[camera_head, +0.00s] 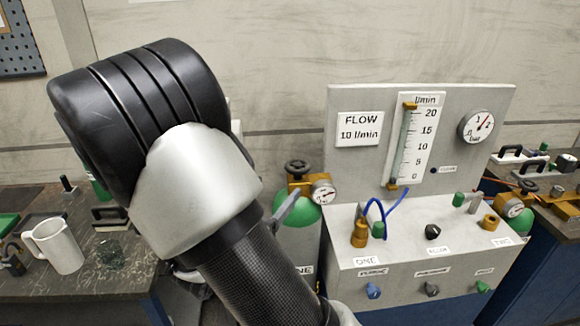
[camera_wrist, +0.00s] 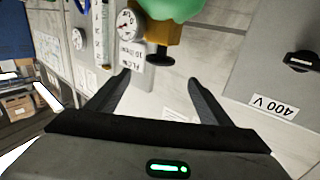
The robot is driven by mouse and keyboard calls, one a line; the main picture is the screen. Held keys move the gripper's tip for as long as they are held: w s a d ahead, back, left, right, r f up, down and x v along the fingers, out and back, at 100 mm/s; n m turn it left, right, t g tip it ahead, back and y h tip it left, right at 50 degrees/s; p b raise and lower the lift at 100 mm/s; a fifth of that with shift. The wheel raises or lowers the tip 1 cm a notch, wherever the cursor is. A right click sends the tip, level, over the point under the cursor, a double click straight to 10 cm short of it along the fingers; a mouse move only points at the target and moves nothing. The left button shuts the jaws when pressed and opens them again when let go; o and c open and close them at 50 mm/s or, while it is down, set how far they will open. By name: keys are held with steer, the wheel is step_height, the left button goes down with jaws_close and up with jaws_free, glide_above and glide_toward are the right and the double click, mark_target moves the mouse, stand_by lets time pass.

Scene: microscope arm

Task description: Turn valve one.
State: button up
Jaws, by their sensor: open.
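Valve one appears to be the black handwheel (camera_head: 298,168) on a brass fitting with a round gauge, atop a green-shouldered grey cylinder (camera_head: 307,235) partly labelled "ONE". In the wrist view, which is upside down, the handwheel (camera_wrist: 160,58) shows below the brass body (camera_wrist: 158,35) and green shoulder (camera_wrist: 175,8). My gripper (camera_wrist: 158,78) is open. Its two fingers are spread, with the handwheel between and just beyond the tips in that picture; nothing is held. The head view shows only a grey finger (camera_head: 285,209) beside the cylinder; my arm hides the rest.
A panel box (camera_head: 400,215) with knobs, blue tubing and a flow gauge (camera_head: 411,140) stands right of the cylinder. A second brass valve (camera_head: 515,205) is at far right. A white mug (camera_head: 58,246) stands on the left bench. A "400 V" box (camera_wrist: 290,80) shows in the wrist view.

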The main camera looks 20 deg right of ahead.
mark_target(303, 159)
steer(key=x, duration=1.7)
steer(key=shift+d+p, duration=0.2)
steer(key=shift+p, duration=0.15)
steer(key=shift+w, duration=0.15)
steer(key=c, duration=1.1)
